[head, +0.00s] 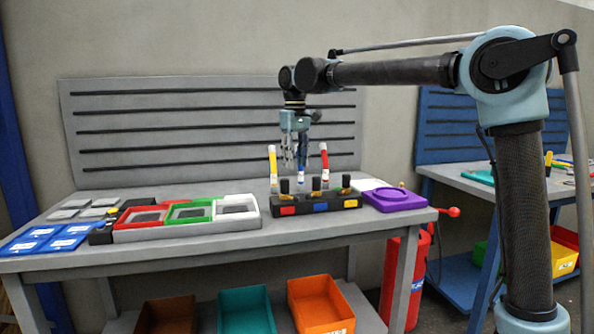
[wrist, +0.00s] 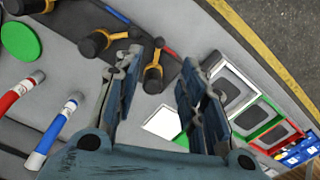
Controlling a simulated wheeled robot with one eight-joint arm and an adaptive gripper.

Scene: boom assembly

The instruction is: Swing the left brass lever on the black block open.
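The black block (head: 318,205) stands on the grey workbench, with red, blue and yellow labels on its front. It carries three brass levers with black knobs. The left brass lever (head: 275,189) is above the red label; in the wrist view it is the one nearest my fingers (wrist: 153,75). My gripper (head: 294,163) points down above the left half of the block. In the wrist view its two fingers (wrist: 160,92) are apart with nothing between them. The left lever lies just beyond the fingertips in that view, and no contact shows.
Yellow (head: 273,163), blue (head: 302,173) and red (head: 324,160) tubes stand upright behind the block, close to my gripper. Red, green and white frames (head: 238,209) lie left of the block. A purple plate (head: 397,203) lies right.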

